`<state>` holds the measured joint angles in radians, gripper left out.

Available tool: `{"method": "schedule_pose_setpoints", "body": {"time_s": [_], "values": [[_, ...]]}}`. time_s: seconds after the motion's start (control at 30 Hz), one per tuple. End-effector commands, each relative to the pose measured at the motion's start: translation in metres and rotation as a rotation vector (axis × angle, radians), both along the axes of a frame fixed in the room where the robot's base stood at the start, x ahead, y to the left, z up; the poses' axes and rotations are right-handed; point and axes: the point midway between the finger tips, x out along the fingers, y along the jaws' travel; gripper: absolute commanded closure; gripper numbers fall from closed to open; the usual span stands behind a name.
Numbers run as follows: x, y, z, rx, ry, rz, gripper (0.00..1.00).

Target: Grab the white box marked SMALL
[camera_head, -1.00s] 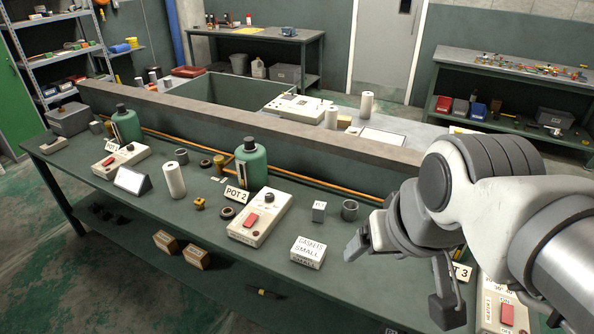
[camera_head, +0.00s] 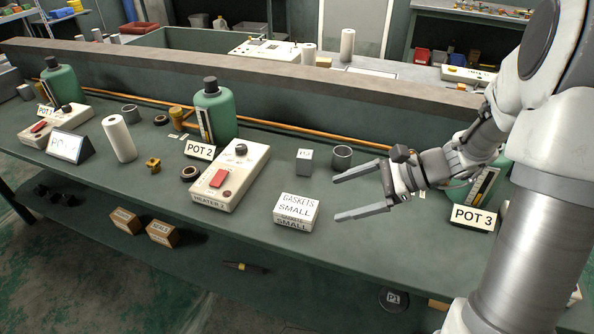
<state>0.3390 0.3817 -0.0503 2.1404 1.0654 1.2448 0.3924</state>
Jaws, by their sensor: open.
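The white box marked GASKETS SMALL (camera_head: 296,211) sits on the green bench near its front edge, right of the heater marked HEATER 2. Its top and front face show, both with lettering. My gripper (camera_head: 347,196) is open and empty, its two long grey fingers pointing left toward the box. The fingertips are just right of the box in the picture and look apart from it. I cannot tell the exact gap or height between them.
HEATER 2 (camera_head: 232,177) stands left of the box. A small pale cube (camera_head: 304,161) and a grey cup (camera_head: 342,157) stand behind it. The POT 2 sign (camera_head: 199,150) and POT 3 sign (camera_head: 473,217) stand on the bench (camera_head: 262,254). A low wall (camera_head: 262,101) runs behind.

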Motion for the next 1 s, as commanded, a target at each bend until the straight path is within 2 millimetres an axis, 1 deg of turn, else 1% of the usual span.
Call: {"method": "schedule_pose_setpoints", "body": {"time_s": [0.03, 0.1, 0.2, 0.3, 0.4, 0.47, 0.53, 0.8, 0.9, 1.0], "values": [[0.01, -0.006, -0.029, 0.049, 0.042, -0.056, 0.0], [0.022, -0.012, -0.047, 0.109, 0.087, -0.125, 0.0], [0.034, -0.02, -0.067, 0.171, 0.132, -0.199, 0.0], [0.042, -0.025, -0.078, 0.209, 0.158, -0.243, 0.0], [0.046, -0.022, -0.084, 0.226, 0.168, -0.262, 0.0], [0.049, -0.015, -0.087, 0.23, 0.171, -0.264, 0.0], [0.052, -0.004, -0.093, 0.228, 0.171, -0.262, 0.0], [0.068, 0.049, -0.115, 0.228, 0.171, -0.259, 0.0], [0.073, 0.065, -0.122, 0.226, 0.17, -0.261, 0.0], [0.077, 0.075, -0.126, 0.226, 0.171, -0.262, 0.0]]}}
